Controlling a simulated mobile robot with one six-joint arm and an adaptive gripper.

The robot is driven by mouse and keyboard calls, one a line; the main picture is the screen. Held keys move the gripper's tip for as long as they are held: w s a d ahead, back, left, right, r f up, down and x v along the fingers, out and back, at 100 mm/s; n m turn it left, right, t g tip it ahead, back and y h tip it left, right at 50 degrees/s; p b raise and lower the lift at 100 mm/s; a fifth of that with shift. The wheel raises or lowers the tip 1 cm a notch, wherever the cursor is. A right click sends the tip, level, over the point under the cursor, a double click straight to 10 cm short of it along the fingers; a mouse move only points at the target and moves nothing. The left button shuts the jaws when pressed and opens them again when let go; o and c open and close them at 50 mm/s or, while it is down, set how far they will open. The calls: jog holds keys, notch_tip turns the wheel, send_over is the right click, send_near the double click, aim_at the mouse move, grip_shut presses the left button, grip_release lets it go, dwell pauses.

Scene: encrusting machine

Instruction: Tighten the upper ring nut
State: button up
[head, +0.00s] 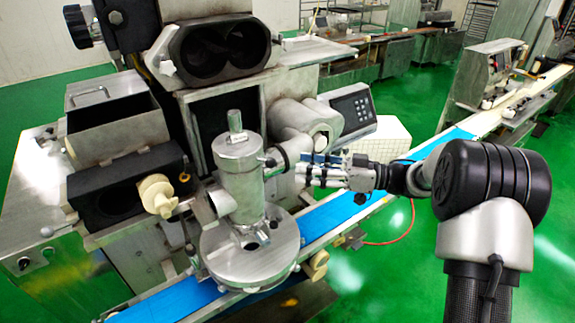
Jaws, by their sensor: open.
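The encrusting machine's upright steel cylinder (240,178) stands on a round steel disc (250,262) at the centre of the view. A dark ring (283,158) sits at the right side of the cylinder, where a wide steel pipe elbow (300,125) comes in. It may be the upper ring nut, but I cannot tell for sure. My gripper (303,172) comes in from the right, its fingers pointing left, just right of the cylinder and below the elbow. It is open and seems empty. Whether it touches the ring cannot be told, and the fingers partly hide that area.
A blue conveyor belt (335,210) runs diagonally beneath the disc and my gripper. A keypad box (352,108) is behind the elbow. A cream knob (158,195) and a steel hopper (115,125) are at left. Green floor lies open at lower right.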

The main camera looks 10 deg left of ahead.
jog(key=d, duration=0.2)
jog(key=shift+s+d, duration=0.15)
jog(key=shift+d, duration=0.15)
